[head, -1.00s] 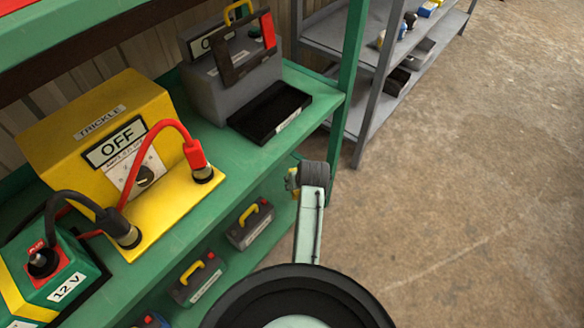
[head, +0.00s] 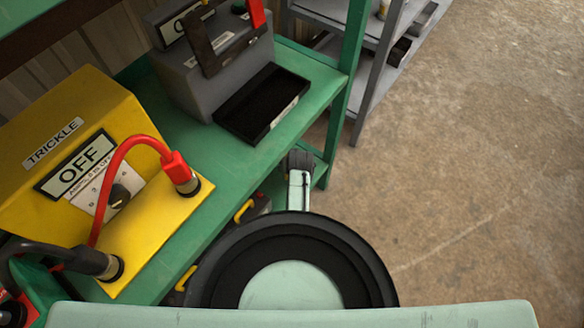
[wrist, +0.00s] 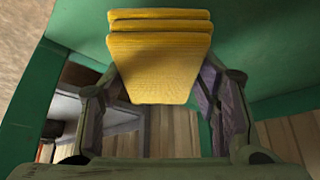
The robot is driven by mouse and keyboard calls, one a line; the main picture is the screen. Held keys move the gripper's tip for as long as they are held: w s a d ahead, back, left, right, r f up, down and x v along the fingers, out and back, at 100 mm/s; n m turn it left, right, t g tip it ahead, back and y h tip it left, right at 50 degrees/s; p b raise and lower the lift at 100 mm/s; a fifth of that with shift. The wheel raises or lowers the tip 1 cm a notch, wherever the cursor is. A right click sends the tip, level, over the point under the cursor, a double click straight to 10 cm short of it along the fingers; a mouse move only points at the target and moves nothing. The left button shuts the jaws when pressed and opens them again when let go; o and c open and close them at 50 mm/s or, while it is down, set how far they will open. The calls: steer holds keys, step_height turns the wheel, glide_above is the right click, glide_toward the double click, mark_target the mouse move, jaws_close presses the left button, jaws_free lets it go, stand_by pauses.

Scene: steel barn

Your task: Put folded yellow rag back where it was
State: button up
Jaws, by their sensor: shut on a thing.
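The folded yellow rag (wrist: 158,60) is in the wrist view at upper middle, a stack of several flat yellow layers. My gripper (wrist: 160,88) is shut on it, with one finger at each side of the rag. The rag does not show in the head view. There my arm reaches down beside the right end of the green bench (head: 228,165), and the gripper cannot be made out. In the wrist view a green surface (wrist: 270,50) lies behind the rag; I cannot tell whether the rag touches it.
A yellow trickle charger (head: 75,120) with red and black leads stands on the bench. A grey box (head: 190,85) and a black tray (head: 262,103) are farther along it. Batteries with yellow handles sit below. Grey shelving (head: 372,85) stands behind; the floor (head: 480,170) at right is clear.

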steer(key=shift+f, duration=1.95)
steer(key=shift+f, duration=0.2)
steer(key=o, duration=1.1)
steer(key=shift+r, duration=0.1)
steer(key=shift+r, duration=0.25)
steer(key=v, duration=1.1)
steer(key=shift+s+r+p, duration=0.15)
steer(key=shift+r+p, duration=0.2)
